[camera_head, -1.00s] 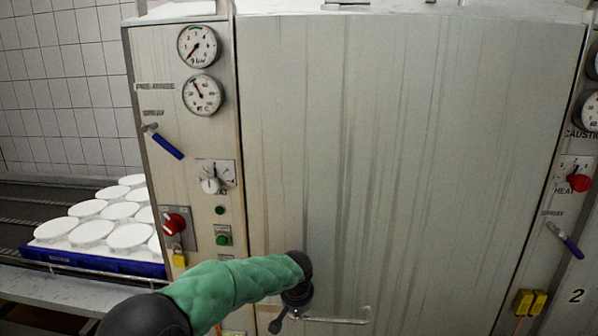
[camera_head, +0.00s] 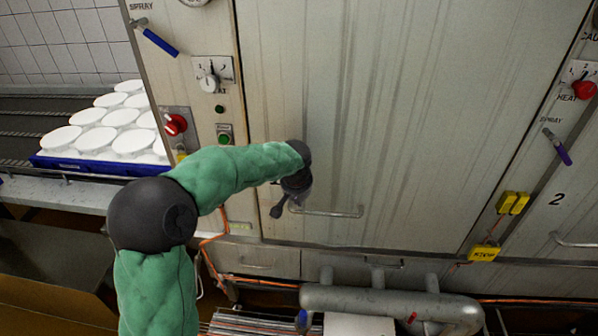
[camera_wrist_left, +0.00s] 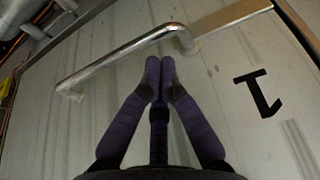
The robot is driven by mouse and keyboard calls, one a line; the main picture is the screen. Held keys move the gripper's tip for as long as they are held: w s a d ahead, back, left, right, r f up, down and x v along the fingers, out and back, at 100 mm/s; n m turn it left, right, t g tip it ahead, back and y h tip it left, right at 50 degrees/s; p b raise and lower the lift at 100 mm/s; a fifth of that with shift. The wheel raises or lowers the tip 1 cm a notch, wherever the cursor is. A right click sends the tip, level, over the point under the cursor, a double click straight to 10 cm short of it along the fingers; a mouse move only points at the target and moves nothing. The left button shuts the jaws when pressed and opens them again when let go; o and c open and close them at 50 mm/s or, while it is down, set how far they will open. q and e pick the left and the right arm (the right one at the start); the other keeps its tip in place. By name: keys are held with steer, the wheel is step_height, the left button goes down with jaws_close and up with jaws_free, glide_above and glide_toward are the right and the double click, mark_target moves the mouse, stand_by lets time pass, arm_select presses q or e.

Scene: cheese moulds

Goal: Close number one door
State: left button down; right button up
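The number one door (camera_head: 350,110) is a large pale, streaked metal panel in the head view. It looks flush with its frame, though a small gap could not be told. Its metal bar handle (camera_head: 332,213) is near the lower left, and also shows in the left wrist view (camera_wrist_left: 118,58). A black "1" (camera_wrist_left: 258,93) is on the door there. My left gripper (camera_wrist_left: 160,66) has its purple fingertips together, with nothing between them, close to the handle bar; contact cannot be told. In the head view the left gripper (camera_head: 279,209) is small beside the handle's left end. My right gripper is not in view.
A control panel with a red knob (camera_head: 175,124) and blue spray lever (camera_head: 160,42) stands left of the door. White moulds in a blue tray (camera_head: 75,166) sit on a conveyor further left. Large metal pipes (camera_head: 390,300) run below the door. Yellow boxes (camera_head: 513,203) are at right.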

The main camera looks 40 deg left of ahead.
arm_select(q)
steer(key=p+v, duration=0.2)
steer(key=v, duration=0.9)
steer(key=shift+f, duration=0.1)
